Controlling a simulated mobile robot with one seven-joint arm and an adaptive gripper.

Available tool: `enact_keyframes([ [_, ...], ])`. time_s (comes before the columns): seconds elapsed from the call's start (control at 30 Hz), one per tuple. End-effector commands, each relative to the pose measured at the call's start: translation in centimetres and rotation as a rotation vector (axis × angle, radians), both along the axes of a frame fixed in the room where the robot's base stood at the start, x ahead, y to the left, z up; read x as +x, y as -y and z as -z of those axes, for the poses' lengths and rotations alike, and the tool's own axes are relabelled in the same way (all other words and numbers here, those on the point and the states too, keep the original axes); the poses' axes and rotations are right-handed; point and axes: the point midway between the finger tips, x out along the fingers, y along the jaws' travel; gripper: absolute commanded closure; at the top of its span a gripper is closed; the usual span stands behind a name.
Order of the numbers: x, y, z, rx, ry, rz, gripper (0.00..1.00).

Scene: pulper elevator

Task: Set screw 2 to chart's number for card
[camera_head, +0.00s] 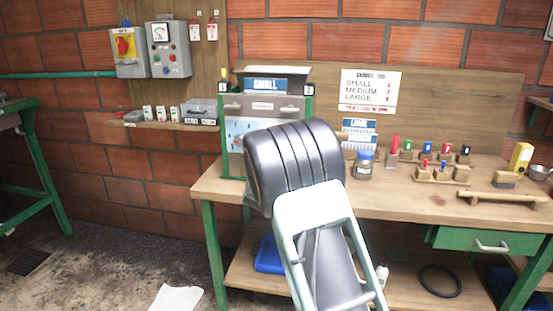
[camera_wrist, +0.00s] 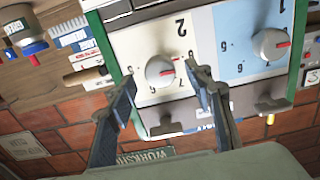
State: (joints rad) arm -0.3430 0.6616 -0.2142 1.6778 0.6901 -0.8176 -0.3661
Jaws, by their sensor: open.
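The machine (camera_head: 262,105) on the bench has a card reading SMALL (camera_head: 262,85) on top. The chart (camera_head: 370,90) on the back board lists SMALL, MEDIUM and LARGE with small red numbers, too small to read surely. In the wrist view, upside down, screw 2 (camera_wrist: 160,71) is a grey knob on a cream panel marked 2. Its red mark points to the picture's right; the exact number is unclear. My gripper (camera_wrist: 161,76) is open, its fingers on either side of screw 2; contact cannot be told. In the head view my arm hides the gripper.
A second knob (camera_wrist: 270,44) sits on the blue panel beside screw 2. A jar with a blue lid (camera_head: 364,165) and several coloured pieces on wooden blocks stand on the bench (camera_head: 410,205) to the right. A control box (camera_head: 167,48) hangs on the wall at left.

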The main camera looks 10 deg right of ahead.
Motion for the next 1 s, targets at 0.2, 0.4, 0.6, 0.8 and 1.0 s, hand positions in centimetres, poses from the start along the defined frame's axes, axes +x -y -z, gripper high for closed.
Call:
enact_keyframes([
  [0.2, -4.1, -1.5, 0.0, 0.000, -0.001, -0.002, 0.53],
  [0.4, -7.1, -2.5, 0.0, 0.000, 0.000, -0.002, 0.53],
  [0.6, -8.7, -2.9, 0.0, 0.000, 0.000, -0.001, 0.53],
  [0.8, -8.9, -2.9, 0.0, 0.000, 0.001, 0.000, 0.53],
  [1.0, -8.9, -2.7, -0.1, 0.004, -0.001, 0.001, 0.53],
])
